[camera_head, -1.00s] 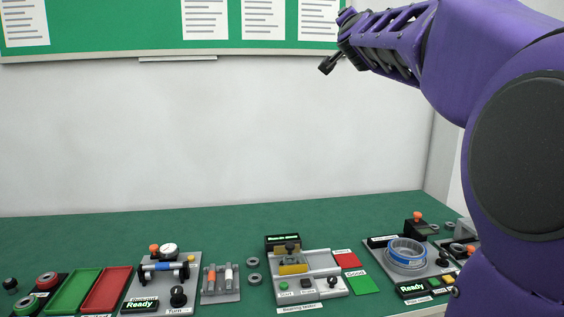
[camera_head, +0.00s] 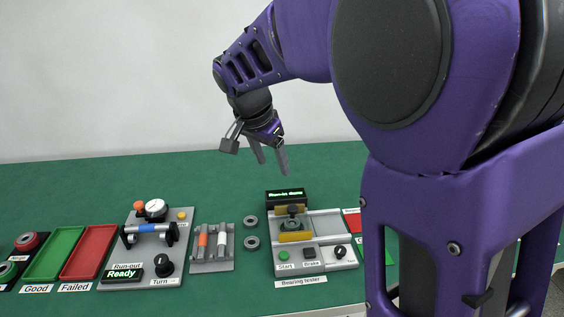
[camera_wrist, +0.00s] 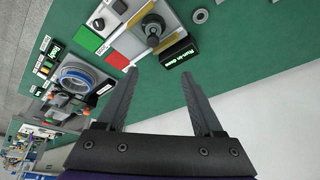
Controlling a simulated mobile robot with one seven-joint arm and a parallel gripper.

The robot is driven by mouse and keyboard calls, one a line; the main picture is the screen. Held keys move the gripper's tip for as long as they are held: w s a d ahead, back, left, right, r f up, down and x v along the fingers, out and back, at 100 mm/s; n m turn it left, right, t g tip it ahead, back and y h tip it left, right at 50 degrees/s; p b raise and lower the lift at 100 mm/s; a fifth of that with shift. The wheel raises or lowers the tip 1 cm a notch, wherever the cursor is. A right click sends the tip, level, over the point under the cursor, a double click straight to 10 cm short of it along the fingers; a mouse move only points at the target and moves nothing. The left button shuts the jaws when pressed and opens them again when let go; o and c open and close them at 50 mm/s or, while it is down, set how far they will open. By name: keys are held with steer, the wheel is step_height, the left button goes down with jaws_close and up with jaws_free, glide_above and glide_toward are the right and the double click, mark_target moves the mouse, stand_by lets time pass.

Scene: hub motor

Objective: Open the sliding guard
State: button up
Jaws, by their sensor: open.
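The bearing tester (camera_head: 318,265) is a grey panel on the green table, with Start and Brake buttons and a lit display (camera_head: 286,197). The sliding guard seems to be the part with yellow bars (camera_head: 296,237) at the tester's left side, around a dark round part and a black knob (camera_head: 293,210). In the wrist view the yellow bar (camera_wrist: 171,43) and dark knob (camera_wrist: 152,41) show beyond my fingers. My gripper (camera_head: 272,165) is open and empty, pointing down above and behind the tester, touching nothing. The open fingers also show in the wrist view (camera_wrist: 160,73).
Two grey rings (camera_head: 251,242) lie left of the tester, beside a rack with rods (camera_head: 212,258). Further left are the run-out station (camera_head: 150,267) and the red (camera_head: 88,252) and green (camera_head: 54,254) trays. Bare table lies behind the stations. My arm hides the right side.

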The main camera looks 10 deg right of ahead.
mark_target(292, 208)
steer(key=shift+h, duration=0.3)
steer(key=x, duration=0.6)
steer(key=s+b+x, duration=0.1)
steer(key=x, duration=1.1)
steer(key=shift+s+d+f+b, duration=0.15)
steer(key=shift+s+b, duration=0.05)
steer(key=shift+b, duration=0.15)
jaws_close()
